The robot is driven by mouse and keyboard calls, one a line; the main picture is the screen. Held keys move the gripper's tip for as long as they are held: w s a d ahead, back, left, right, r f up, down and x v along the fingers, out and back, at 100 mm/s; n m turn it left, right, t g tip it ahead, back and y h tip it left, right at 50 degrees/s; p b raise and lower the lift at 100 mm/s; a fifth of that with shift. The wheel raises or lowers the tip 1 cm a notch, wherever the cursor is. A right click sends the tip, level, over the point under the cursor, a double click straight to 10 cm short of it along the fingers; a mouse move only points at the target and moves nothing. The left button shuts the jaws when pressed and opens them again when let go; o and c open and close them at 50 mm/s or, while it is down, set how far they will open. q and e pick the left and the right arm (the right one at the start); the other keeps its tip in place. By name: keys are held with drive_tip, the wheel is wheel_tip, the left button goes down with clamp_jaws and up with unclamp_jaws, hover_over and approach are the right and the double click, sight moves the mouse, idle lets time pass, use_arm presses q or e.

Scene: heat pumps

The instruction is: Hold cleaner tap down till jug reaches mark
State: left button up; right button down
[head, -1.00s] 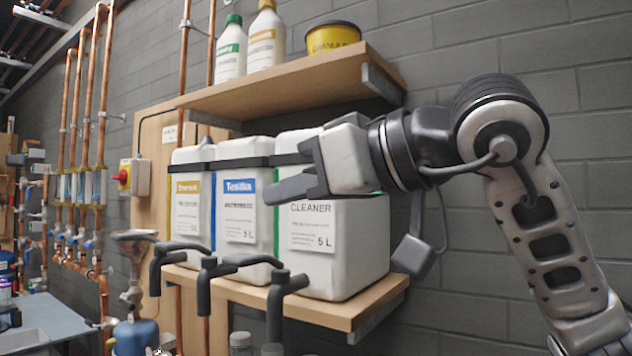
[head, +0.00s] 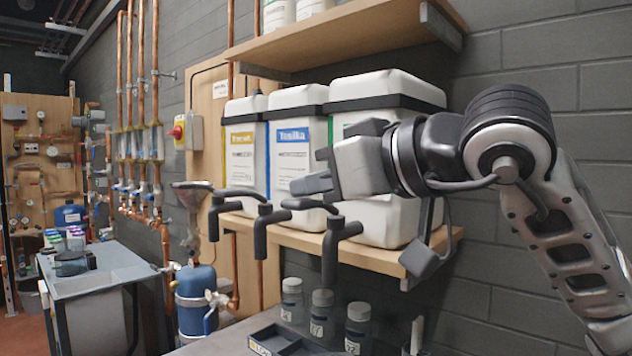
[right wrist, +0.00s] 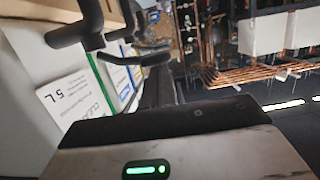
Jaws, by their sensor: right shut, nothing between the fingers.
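The white cleaner container (head: 385,95) stands rightmost on the wooden shelf, its label mostly hidden by my right gripper. The label, reading in part CLEANER 5 L, shows in the right wrist view (right wrist: 75,103). Its black tap (head: 337,240) hangs at the front, with a lever pointing left. My right gripper (head: 313,186) is shut and empty. It appears above the tap's lever in the picture; I cannot tell the gap. In the right wrist view, dark taps (right wrist: 88,28) show at upper left. I cannot make out a jug under the tap. My left gripper is not in view.
Two similar containers (head: 297,100) (head: 244,108) stand to the left with their own black taps. Below are several small lidded bottles (head: 322,313) and a dark tray (head: 283,340). A blue vessel (head: 196,290) and a grey sink bench (head: 115,268) stand at left.

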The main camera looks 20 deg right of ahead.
use_arm(q)
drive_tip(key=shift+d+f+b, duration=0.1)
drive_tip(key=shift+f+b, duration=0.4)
drive_tip(key=shift+b, duration=0.65)
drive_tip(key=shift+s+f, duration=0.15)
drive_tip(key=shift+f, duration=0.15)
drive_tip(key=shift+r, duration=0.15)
idle(6.4)
